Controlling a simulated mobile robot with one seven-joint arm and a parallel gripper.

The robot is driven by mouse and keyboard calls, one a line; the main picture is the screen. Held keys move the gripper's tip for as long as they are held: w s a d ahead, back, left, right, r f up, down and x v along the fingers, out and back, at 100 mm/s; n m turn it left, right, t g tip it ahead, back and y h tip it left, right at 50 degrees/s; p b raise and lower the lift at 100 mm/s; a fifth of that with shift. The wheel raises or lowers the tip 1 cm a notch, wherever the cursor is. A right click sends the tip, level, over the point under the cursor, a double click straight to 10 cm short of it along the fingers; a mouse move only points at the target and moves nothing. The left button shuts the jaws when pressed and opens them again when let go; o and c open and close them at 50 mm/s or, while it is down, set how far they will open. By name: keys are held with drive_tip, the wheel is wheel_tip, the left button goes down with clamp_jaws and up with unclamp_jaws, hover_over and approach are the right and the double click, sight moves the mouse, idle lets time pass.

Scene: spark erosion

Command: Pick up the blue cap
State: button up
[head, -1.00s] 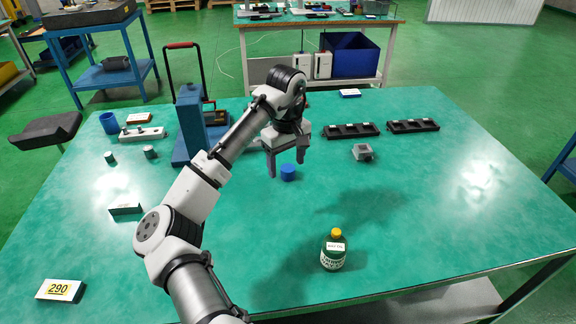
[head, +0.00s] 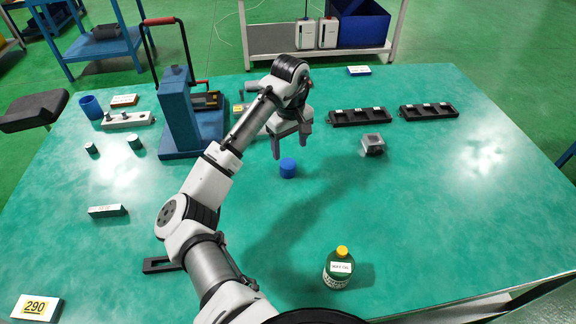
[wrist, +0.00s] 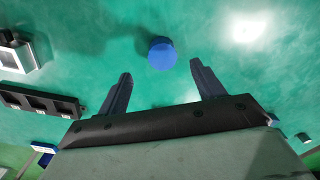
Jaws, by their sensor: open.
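The blue cap (head: 287,167) stands on the green table top, near the middle of the table. In the head view my gripper (head: 290,147) is just behind the cap and above the table, with its two fingers pointing down and apart. In the wrist view the blue cap (wrist: 162,53) lies beyond the fingertips, roughly centred between them. My gripper (wrist: 160,70) is open there, with nothing between its fingers. The cap is not touched by either finger as far as I can see.
A green bottle with a yellow cap (head: 338,268) stands near the front edge. A blue press-like device (head: 190,125) stands left of my gripper. Black trays (head: 360,117) and a small grey block (head: 372,144) are to the right. The table's right side is clear.

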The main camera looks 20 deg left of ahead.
sight(288, 163)
wheel_tip(288, 163, down, 3)
drive_tip(key=shift+r, duration=0.2)
drive_tip(key=f, duration=0.1)
drive_tip(key=f+p, duration=0.1)
drive_tip(key=f, duration=0.2)
drive_tip(key=shift+a+p, duration=0.3)
drive_tip(key=shift+f, duration=0.6)
drive_tip(key=c, duration=1.1)
drive_tip(key=shift+o, duration=0.2)
drive_tip(key=shift+r, duration=0.1)
